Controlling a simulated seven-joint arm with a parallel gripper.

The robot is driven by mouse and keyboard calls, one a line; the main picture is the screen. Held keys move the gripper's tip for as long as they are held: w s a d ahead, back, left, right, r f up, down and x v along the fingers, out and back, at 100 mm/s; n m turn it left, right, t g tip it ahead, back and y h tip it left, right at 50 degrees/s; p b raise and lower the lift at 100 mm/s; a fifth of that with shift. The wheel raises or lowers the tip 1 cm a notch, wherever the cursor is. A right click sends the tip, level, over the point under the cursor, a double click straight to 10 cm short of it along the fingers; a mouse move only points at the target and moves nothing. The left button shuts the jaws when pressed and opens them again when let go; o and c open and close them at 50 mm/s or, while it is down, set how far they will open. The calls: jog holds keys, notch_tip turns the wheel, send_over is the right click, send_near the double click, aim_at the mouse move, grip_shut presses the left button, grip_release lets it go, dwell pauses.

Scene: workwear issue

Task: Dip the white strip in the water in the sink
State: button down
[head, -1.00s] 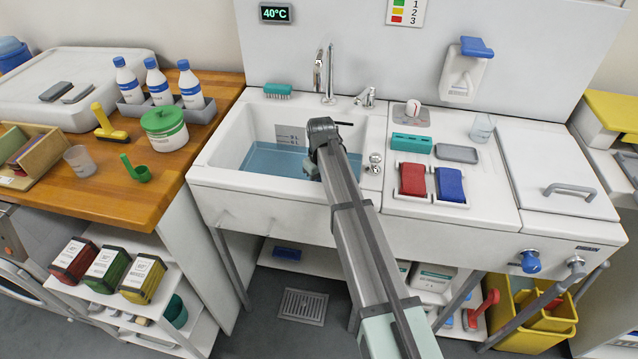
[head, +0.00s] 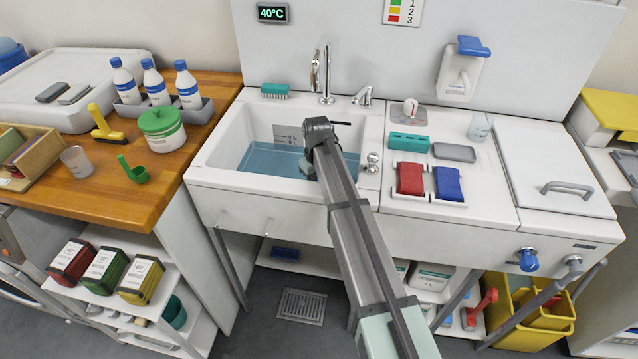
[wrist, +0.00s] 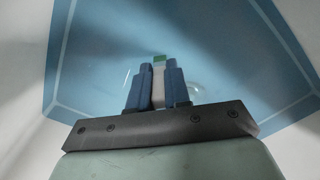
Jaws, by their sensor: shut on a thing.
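In the wrist view my gripper (wrist: 157,85) has its two blue fingers shut on a white strip (wrist: 158,92), which stands between them with a green end (wrist: 160,59) showing past the fingertips. Behind them the blue water (wrist: 220,50) fills the view. In the head view my arm reaches over the front rim of the white sink (head: 225,140), and its wrist is above the water (head: 265,160). The fingers and strip are hidden behind the arm there. I cannot tell whether the strip touches the water.
A chrome tap (head: 326,75) stands behind the basin, and a small knob (head: 373,162) is at its right. A teal brush (head: 275,90) lies on the back ledge. A red pad (head: 410,178) and a blue pad (head: 447,183) lie right of the basin.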

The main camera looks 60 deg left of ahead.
jog(key=shift+w+d, duration=0.4)
dwell(0.6)
jog(key=shift+s+a, duration=0.45)
dwell(0.4)
jog(key=shift+r, duration=0.15)
notch_tip(320, 180, up, 20)
dwell(1.8)
dwell(0.6)
